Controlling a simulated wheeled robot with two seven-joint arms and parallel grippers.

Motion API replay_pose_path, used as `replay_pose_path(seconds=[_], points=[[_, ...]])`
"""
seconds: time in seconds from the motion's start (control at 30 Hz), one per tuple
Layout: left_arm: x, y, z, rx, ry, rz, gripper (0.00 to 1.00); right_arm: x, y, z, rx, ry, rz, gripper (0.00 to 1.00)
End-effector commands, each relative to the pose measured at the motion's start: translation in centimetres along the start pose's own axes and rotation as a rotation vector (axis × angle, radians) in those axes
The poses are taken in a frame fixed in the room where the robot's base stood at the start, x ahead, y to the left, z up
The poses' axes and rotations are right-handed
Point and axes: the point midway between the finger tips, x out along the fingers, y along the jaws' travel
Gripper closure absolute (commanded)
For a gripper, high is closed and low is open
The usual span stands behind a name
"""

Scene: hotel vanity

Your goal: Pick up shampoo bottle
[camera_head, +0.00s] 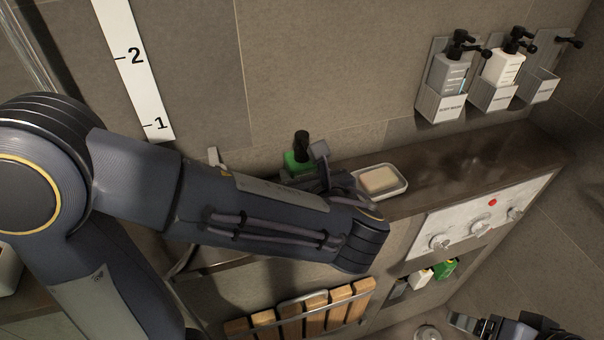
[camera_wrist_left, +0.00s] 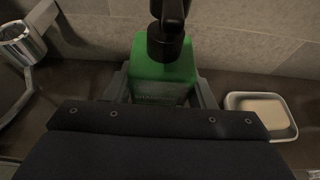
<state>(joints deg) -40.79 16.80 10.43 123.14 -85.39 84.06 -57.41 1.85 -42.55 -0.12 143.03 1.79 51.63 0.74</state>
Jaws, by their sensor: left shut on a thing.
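A green bottle with a black pump top (camera_head: 298,158) stands upright at the ledge, partly hidden behind my left arm in the head view. It also shows in the left wrist view (camera_wrist_left: 163,65), between the two fingers. My left gripper (camera_head: 318,178) is shut on this green bottle; its fingers (camera_wrist_left: 163,90) press on both sides.
A soap dish with a pale bar (camera_head: 380,182) sits on the ledge (camera_head: 450,165) just right of the bottle. Wall dispensers (camera_head: 443,85) hang at the upper right. A control panel (camera_head: 480,215), a niche with small bottles (camera_head: 445,268) and a slatted wooden seat (camera_head: 300,315) are below.

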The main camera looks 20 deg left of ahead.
Motion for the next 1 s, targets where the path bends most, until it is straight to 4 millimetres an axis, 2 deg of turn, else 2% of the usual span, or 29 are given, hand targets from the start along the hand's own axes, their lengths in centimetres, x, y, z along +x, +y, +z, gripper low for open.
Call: replay_pose_path(seconds=[0.27, 0.37, 0.5, 0.77, 1.0], points=[[-0.2, 0.0, 0.4, -0.002, -0.002, -0.001, 0.85, -0.1, 0.0, 0.0, 0.000, 0.000, 0.000, 0.25], [-0.5, -0.1, 1.2, -0.004, -0.002, -0.002, 0.85, -0.1, -0.1, -0.1, 0.000, 0.000, 0.000, 0.25], [-1.3, 0.0, 3.2, -0.008, -0.002, -0.002, 0.85, -0.3, -0.1, -0.1, 0.000, 0.000, 0.000, 0.25], [-8.0, -0.3, 6.4, -0.007, -0.002, -0.008, 0.85, -0.1, -0.1, -0.1, 0.000, 0.000, 0.000, 0.25], [-14.2, -0.4, 6.5, 0.000, 0.000, -0.006, 0.85, 0.3, 0.1, 0.1, 0.000, 0.000, 0.000, 0.25]])
